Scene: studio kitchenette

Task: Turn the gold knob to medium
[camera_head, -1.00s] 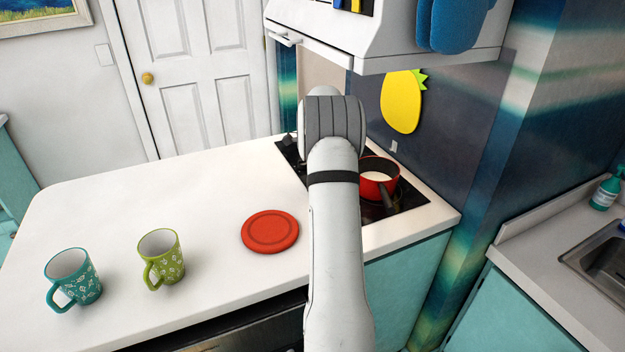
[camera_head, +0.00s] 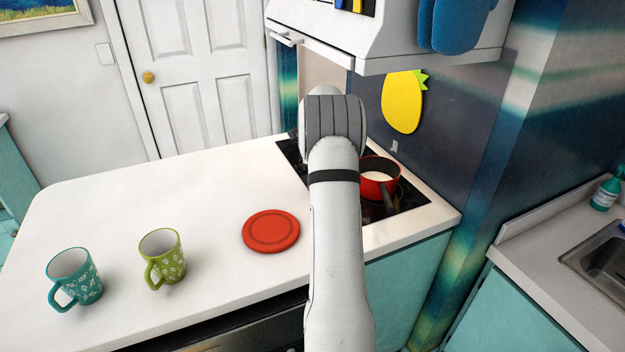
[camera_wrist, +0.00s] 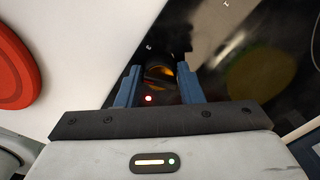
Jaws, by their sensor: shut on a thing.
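In the wrist view my gripper (camera_wrist: 157,88) has its two blue fingers on either side of the gold knob (camera_wrist: 158,73), which looks dark with gold glints between them. The gripper is shut on the knob. A small red light shows on the black cooktop (camera_wrist: 205,50) by the left finger. In the head view my arm hides the gripper and the knob. The cooktop (camera_head: 415,199) shows on both sides of my arm. The knob's exact setting cannot be read.
A red pot (camera_head: 378,182) with white contents stands on the cooktop, right of my arm. A red round plate or lid (camera_head: 271,231), a green mug (camera_head: 163,258) and a teal mug (camera_head: 77,275) sit on the white counter. The hood (camera_head: 390,35) hangs above.

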